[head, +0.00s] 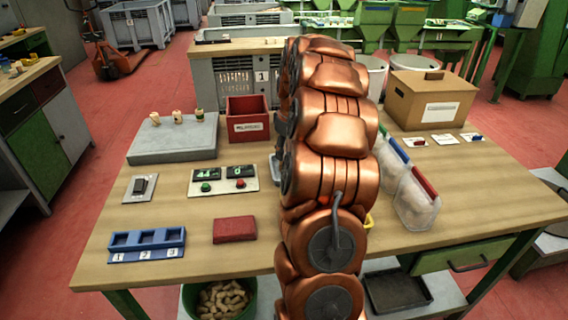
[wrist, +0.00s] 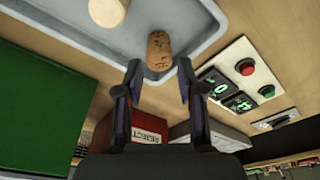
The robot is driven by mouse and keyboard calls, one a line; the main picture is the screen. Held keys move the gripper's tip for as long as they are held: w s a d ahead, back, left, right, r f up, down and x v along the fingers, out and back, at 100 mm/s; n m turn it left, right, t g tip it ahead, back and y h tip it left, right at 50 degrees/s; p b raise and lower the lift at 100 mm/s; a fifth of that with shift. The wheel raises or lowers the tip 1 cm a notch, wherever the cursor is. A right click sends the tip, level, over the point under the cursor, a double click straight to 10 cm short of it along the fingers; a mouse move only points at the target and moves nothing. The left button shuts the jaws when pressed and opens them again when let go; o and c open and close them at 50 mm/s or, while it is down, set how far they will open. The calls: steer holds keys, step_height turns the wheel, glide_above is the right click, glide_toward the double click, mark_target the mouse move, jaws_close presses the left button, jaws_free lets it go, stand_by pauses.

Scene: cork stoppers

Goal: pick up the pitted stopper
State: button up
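The pitted stopper (wrist: 159,47) is brown cork with dark pits, on the grey tray in the wrist view. My gripper (wrist: 159,66) is open, with one finger on each side of the stopper's lower end and gaps on both sides; I cannot tell its height above it. A paler stopper (wrist: 107,10) is at the top left of that view. My arm hides my gripper there.
A red reject bin (head: 247,125) stands right of the tray. Counter panel (head: 222,181), switch plate (head: 141,187), blue numbered rack (head: 146,255) and red block (head: 234,229) lie in front. A cardboard box (head: 430,98) and clear bin (head: 415,205) are at right.

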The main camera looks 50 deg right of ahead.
mark_target(284, 164)
steer(key=f, duration=0.1)
steer(key=f+p, duration=0.1)
steer(key=f, duration=0.2)
steer(key=shift+w+f, duration=0.1)
steer(key=shift+w, duration=0.2)
steer(key=c, duration=0.4)
